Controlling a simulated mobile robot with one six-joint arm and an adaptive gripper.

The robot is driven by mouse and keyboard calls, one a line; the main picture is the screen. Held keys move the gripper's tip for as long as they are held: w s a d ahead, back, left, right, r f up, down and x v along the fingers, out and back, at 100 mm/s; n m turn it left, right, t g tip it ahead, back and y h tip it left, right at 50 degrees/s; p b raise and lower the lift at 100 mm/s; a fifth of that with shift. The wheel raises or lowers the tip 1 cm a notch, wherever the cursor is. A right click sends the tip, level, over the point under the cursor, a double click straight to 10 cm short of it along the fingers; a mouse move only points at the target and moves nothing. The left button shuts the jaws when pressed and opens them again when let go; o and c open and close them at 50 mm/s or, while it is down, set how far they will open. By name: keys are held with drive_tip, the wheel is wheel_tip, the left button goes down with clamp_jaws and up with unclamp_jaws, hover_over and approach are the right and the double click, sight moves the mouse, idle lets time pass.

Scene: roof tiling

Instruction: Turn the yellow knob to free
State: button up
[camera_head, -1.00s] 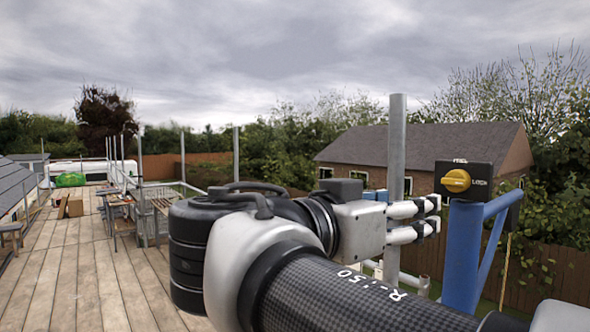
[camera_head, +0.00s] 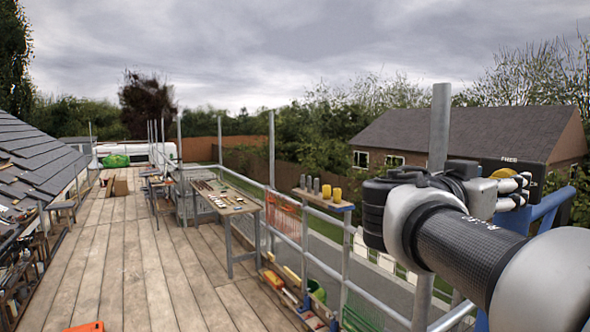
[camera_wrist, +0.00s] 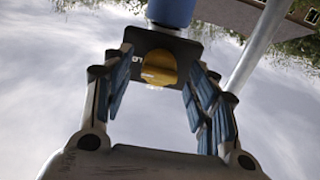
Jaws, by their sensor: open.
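The yellow knob (camera_wrist: 158,68) sits on a black plate (camera_wrist: 185,48) in the wrist view, which shows it upside down. My gripper (camera_wrist: 164,74) is open, with one finger on each side of the knob; contact cannot be told. Part of the lettering shows beside the left finger. In the head view, the knob (camera_head: 500,173) is mostly hidden behind my gripper (camera_head: 522,189). The black plate (camera_head: 534,176) has a label on its top edge that appears to read FREE. The knob's pointing direction is not clear.
The blue post (camera_wrist: 171,10) carries the plate. A grey upright pole (camera_head: 438,130) stands close to my wrist in the head view. A wooden table (camera_head: 232,207) with small items and a guard rail (camera_head: 290,242) stand left of my arm. Plank decking (camera_head: 130,260) is mostly clear.

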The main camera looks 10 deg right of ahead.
drive_tip(key=shift+x, duration=0.75)
drive_tip(key=shift+c, duration=0.3)
drive_tip(key=c, duration=1)
drive_tip(key=shift+s+r+n+b, duration=0.1)
drive_tip(key=shift+n+b, duration=1.05)
drive_tip(key=shift+n, duration=3.35)
drive_tip(key=shift+s+n+b, duration=0.1)
drive_tip(key=shift+n+b, duration=1)
drive_tip(key=shift+n, duration=3.4)
drive_tip(key=shift+w, duration=0.1)
